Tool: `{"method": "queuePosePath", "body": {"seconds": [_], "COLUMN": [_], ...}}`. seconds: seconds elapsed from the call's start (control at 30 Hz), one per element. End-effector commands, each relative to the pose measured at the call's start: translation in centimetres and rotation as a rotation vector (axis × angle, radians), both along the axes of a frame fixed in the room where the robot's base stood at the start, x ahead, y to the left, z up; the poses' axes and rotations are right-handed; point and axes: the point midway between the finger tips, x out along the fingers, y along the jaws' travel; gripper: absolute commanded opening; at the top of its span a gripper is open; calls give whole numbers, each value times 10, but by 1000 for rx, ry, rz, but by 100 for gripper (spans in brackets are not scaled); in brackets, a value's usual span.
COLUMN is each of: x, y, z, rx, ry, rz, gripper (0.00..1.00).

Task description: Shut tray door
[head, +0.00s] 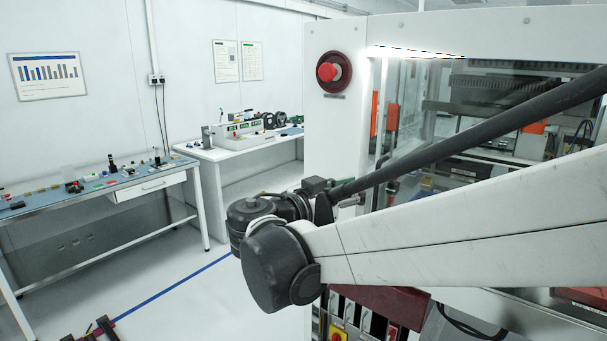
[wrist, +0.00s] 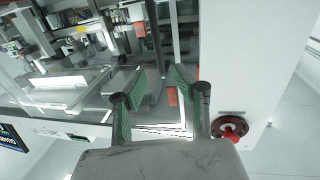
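The test handler's white front (head: 335,130) stands to the right in the head view, with a large glass panel (head: 500,75) beside it. In the wrist view the glass panel (wrist: 65,95) fills the left and the white front (wrist: 230,60) is at right. I cannot tell for sure which part is the tray door. My gripper (head: 350,199) is in front of the handler, partly hidden by my arm. In the wrist view my gripper (wrist: 160,88) has two green-padded fingers, spread apart with nothing between them. Whether they touch the glass cannot be told.
A red emergency stop button (head: 327,72) sits on the white front and also shows in the wrist view (wrist: 232,129). A switch panel (head: 345,315) is lower down. Two workbenches (head: 150,187) (head: 207,152) line the wall at left. The floor between is mostly free.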

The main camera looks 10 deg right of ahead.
Motion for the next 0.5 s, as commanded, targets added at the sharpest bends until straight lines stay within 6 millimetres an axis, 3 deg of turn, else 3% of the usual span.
{"method": "queuePosePath", "body": {"seconds": [0.23, 0.5], "x": [21, 35], "y": [-38, -61], "z": [1, 0], "rx": [1, 1], "ry": [0, 0], "rz": [-4, -2], "gripper": [28, 28]}}
